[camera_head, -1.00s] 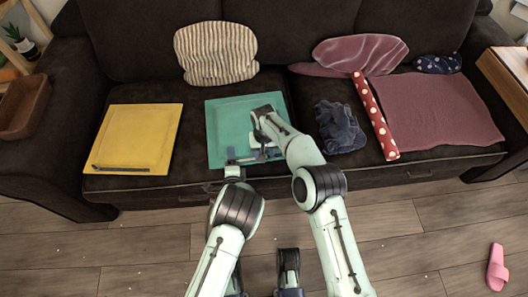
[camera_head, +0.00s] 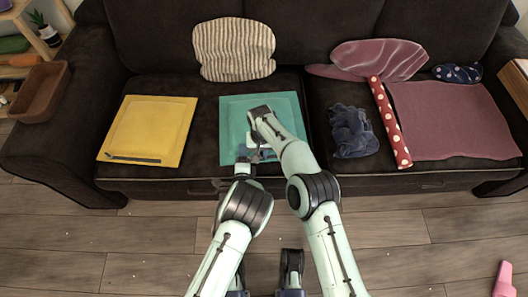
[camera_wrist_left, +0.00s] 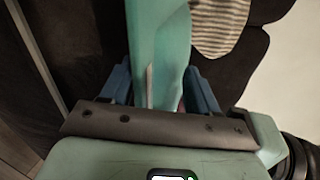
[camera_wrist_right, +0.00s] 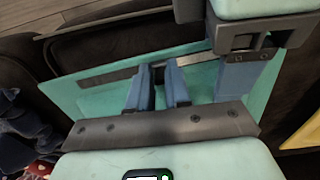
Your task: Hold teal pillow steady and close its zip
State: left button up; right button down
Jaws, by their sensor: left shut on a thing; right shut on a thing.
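The teal pillow (camera_head: 231,113) lies flat on the left sofa seat, its front edge towards me. My left gripper (camera_head: 243,153) is shut on the pillow's front edge, left of its middle; in the left wrist view teal cloth (camera_wrist_left: 160,50) stands between the fingers. My right gripper (camera_head: 263,153) is at the same edge, just right of the left one. In the right wrist view it is shut at the grey zip strip (camera_wrist_right: 108,76); the zip pull is hidden between its fingers (camera_wrist_right: 160,82). The left gripper (camera_wrist_right: 245,72) shows close beside it there.
A yellow pillow (camera_head: 150,125) lies to the left, a crumpled dark-blue cloth (camera_head: 352,132) to the right. Farther right are a red dotted roll (camera_head: 390,122) and a mauve cloth (camera_head: 452,120). A striped cushion (camera_head: 234,48) leans behind. The sofa's front edge is close below the grippers.

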aim_at(261, 153)
jog(key=c, duration=1)
grip_release()
jog(key=shift+c, duration=0.2)
jog(key=shift+r, duration=0.1)
notch_tip(261, 153, up, 12)
